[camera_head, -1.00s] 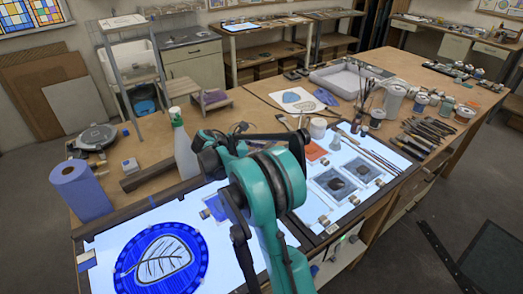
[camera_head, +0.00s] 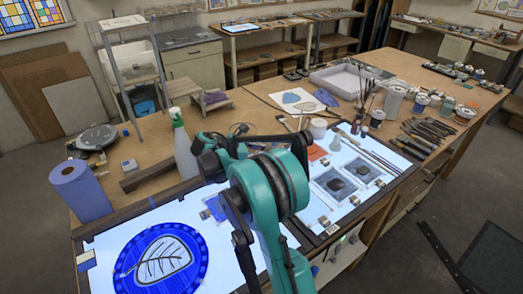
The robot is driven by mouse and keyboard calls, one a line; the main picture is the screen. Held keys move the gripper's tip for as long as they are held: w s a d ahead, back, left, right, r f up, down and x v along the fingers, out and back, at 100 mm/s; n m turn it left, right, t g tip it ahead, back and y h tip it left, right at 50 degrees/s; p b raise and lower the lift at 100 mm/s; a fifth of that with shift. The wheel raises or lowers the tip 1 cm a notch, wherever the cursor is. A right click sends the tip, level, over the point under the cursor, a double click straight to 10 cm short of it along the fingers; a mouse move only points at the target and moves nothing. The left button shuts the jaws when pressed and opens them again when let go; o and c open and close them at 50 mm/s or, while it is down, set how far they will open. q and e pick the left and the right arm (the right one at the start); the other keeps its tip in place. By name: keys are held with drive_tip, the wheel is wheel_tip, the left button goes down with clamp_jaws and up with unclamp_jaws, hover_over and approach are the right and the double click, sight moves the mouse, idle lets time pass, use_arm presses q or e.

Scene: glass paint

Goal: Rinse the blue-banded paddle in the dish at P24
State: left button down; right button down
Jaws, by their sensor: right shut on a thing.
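My right arm rises from the bottom middle across the light table. Its dark right gripper (camera_head: 212,160) is at the arm's far end, near the white spray bottle (camera_head: 186,155). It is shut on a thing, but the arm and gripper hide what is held. I cannot make out the blue-banded paddle or its band. I cannot read a P24 label or tell which dish is at P24. A small blue pane (camera_head: 214,208) lies beside the arm on the light table. My left gripper is not in view.
A round blue glass piece with a leaf design (camera_head: 160,258) lies at the front left. A blue paper roll (camera_head: 81,190) stands at the left edge. Two framed panes (camera_head: 331,187) lie right of my arm. Jars (camera_head: 394,100) and a grey tray (camera_head: 350,78) stand farther back.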

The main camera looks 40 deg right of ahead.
sight(271, 142)
drive_tip(key=shift+w+d, duration=0.35)
drive_tip(key=shift+w, duration=0.1)
drive_tip(key=shift+s+a, duration=0.4)
drive_tip(key=shift+s, duration=0.15)
drive_tip(key=shift+w+d, duration=0.2)
drive_tip(key=shift+w, duration=0.1)
drive_tip(key=shift+s+d+r+p, duration=0.25)
drive_tip(key=shift+d+r+p, duration=0.1)
drive_tip(key=shift+r, duration=0.25)
drive_tip(key=shift+s+d+r+p, duration=0.3)
drive_tip(key=shift+r+p, duration=0.1)
drive_tip(key=shift+r, duration=0.2)
drive_tip(key=shift+s+d+r+p, duration=0.2)
drive_tip(key=shift+d+r+p, duration=0.15)
drive_tip(key=shift+r, duration=0.25)
drive_tip(key=shift+r+p, duration=1.55)
drive_tip(key=shift+r, duration=0.7)
drive_tip(key=shift+f, duration=0.15)
